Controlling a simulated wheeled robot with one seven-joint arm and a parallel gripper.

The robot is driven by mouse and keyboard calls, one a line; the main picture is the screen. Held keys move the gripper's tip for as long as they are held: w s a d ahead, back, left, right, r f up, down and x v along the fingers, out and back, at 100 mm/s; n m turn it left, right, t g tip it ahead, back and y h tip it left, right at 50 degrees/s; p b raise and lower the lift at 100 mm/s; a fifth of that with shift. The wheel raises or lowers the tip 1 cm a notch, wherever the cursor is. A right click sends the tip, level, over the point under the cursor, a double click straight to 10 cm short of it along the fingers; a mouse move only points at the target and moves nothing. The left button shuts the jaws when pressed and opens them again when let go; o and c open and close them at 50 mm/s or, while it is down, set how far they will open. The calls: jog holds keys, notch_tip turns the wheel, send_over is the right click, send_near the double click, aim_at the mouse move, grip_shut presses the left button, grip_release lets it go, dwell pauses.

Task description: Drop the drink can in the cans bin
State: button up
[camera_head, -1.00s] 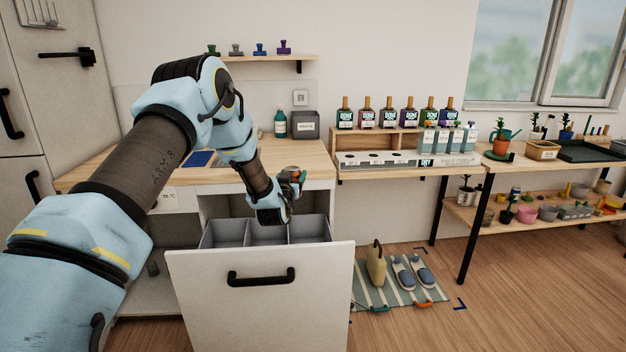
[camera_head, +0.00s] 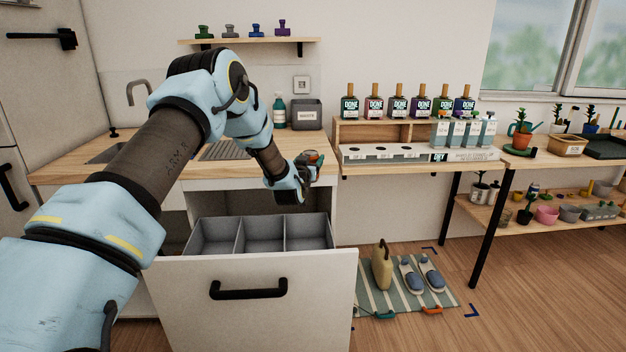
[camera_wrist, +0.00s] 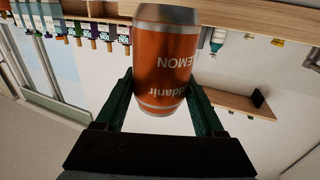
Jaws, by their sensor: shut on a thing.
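My gripper (camera_head: 309,165) is shut on an orange drink can with silver ends (camera_wrist: 166,65). In the wrist view the can is held between the two dark green fingers and its lettering appears upside down. In the head view only a small part of the can shows at the gripper. The gripper is above the right rear of an open pull-out drawer (camera_head: 257,290), clear of its rim. The drawer holds three grey bins (camera_head: 261,238) side by side, and they look empty from here. No label telling which is the cans bin is readable.
The wooden counter (camera_head: 330,164) is behind the gripper, with a grey waste box (camera_head: 305,115) and a green bottle (camera_head: 279,111). A bottle rack (camera_head: 375,133) stands to the right. A striped mat (camera_head: 385,295) with slippers lies on the floor right of the drawer.

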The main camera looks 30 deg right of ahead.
jog(key=f+b, duration=0.1)
jog(key=f, duration=0.1)
jog(key=f+b, duration=0.4)
jog(key=shift+w+d, duration=0.2)
jog(key=shift+w, duration=0.05)
notch_tip(320, 180, down, 6)
jog(key=b, duration=0.2)
jog(key=o, duration=1.3)
notch_tip(320, 180, up, 10)
jog(key=shift+b, duration=1.1)
